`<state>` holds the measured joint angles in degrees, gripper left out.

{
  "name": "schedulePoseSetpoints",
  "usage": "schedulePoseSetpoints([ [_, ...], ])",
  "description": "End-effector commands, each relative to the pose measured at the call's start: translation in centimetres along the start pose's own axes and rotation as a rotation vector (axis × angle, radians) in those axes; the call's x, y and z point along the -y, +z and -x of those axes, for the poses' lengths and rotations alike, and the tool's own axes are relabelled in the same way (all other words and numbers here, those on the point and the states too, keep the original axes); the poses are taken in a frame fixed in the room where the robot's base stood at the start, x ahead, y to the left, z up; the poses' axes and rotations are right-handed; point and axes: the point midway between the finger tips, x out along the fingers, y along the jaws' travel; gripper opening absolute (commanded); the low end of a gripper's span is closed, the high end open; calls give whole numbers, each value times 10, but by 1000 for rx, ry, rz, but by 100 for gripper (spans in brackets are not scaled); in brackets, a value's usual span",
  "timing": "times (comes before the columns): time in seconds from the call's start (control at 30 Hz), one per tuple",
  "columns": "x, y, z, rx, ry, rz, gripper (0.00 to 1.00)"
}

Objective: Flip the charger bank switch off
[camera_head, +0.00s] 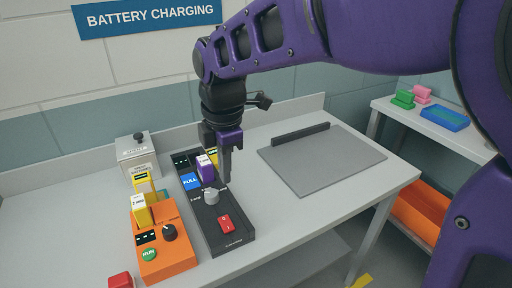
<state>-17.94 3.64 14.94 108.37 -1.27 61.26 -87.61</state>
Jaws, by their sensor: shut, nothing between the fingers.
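The dark charger bank (231,240) lies on the bench with its long side running away from me. A red rocker switch (226,222) sits near its front end. Behind the switch are a grey knob (211,197), a blue FULL panel (190,181) and a purple battery (206,170). My gripper (225,181) is shut and empty, pointing down over the bank just behind the switch. It is close to the knob and battery; I cannot tell whether it touches them. It hides part of the bank's far end.
An orange charger (166,262) with a dark knob, green RUN button and yellow battery (142,211) stands left of the bank. A grey box (138,158) stands behind it. A red object (121,281) is at the front left. A grey mat (320,160) covers the bench at right.

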Motion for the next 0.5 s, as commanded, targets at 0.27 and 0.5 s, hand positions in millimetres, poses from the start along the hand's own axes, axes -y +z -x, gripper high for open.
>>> schedulePoseSetpoints([
  [0.27, 0, -4, 2, 0, 4, 11, 0],
  [0.5, 0, -4, -2, 0, 3, 11, 0],
])
